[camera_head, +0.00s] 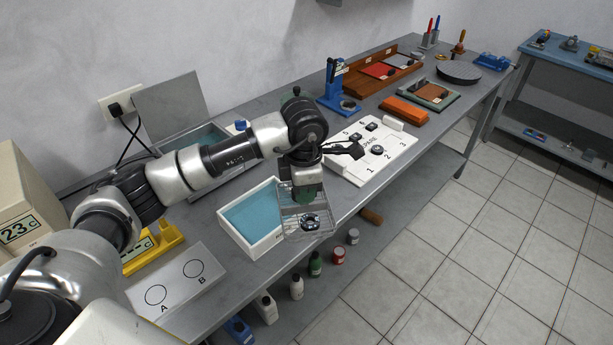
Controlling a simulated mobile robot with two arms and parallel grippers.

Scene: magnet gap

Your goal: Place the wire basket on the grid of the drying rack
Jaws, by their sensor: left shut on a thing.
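The wire basket (293,229) is a small, see-through mesh tray with a dark, ring-like metal part (310,221) in it. My left gripper (306,194) is shut on the basket from above, and the wrist hides most of the grip. The basket is at the right side of a white tray of blue liquid (276,239), near the bench's front edge. I cannot tell its height above the bench. I cannot clearly make out the drying rack or its grid. My right gripper is not in view.
A white numbered board (392,152) with several dark parts lies beyond the basket. An open metal tank (202,137) stands at the back, partly behind my arm. A plate marked A and B (178,281) lies at front left. Bottles (296,287) stand on the lower shelf.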

